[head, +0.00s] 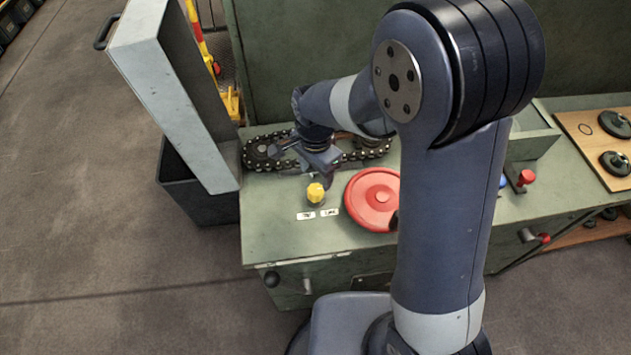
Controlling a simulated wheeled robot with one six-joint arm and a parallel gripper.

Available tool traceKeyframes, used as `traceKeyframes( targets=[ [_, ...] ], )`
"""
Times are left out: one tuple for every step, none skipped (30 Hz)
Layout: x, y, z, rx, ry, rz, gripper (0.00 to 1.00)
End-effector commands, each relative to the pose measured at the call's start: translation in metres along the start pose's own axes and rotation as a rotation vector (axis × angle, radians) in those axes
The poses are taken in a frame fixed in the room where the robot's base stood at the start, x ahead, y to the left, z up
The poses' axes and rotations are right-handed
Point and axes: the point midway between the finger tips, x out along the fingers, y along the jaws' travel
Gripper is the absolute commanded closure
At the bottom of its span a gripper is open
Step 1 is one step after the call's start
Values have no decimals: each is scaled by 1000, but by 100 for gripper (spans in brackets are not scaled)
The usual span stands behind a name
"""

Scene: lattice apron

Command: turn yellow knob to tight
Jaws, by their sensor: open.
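The yellow knob (316,192) stands on the green bench top (270,232), left of a red round wheel (374,198). Two small white labels (318,214) lie just in front of the knob; their words are too small to read surely. My gripper (325,180) is above and just behind the knob, pointing down, with its jaws open and nothing seen between them. Its fingers are small and partly hidden, and I cannot tell whether they touch the knob.
A black chain (262,152) lies behind my gripper. An upright grey panel (172,90) stands at the left, beside a dark bin (195,190). A red knob (526,177) and a wooden board (597,150) with black discs are at the right. Bench top left of the labels is clear.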

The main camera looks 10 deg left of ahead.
Motion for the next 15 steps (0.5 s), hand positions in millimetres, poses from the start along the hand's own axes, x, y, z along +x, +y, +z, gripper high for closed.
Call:
traceKeyframes(
  targets=[
    [11, 2, 0, 0, -2, 7, 41],
    [17, 2, 0, 0, -2, 6, 41],
    [24, 1, 0, 0, -2, 6, 41],
    [28, 1, 0, 0, -2, 5, 41],
    [34, 1, 0, 0, -2, 5, 41],
    [40, 1, 0, 0, -2, 4, 41],
    [44, 1, 0, 0, -1, 4, 41],
    [47, 1, 0, 0, -1, 3, 41],
    [52, 1, 0, 0, -1, 3, 41],
    [54, 1, 0, 0, -1, 2, 41],
    [57, 1, 0, 0, -1, 2, 41],
    [60, 1, 0, 0, -1, 2, 41],
    [62, 1, 0, 0, -1, 2, 41],
    [63, 1, 0, 0, -1, 1, 41],
    [65, 1, 0, 0, 0, 0, 41]
  ],
)
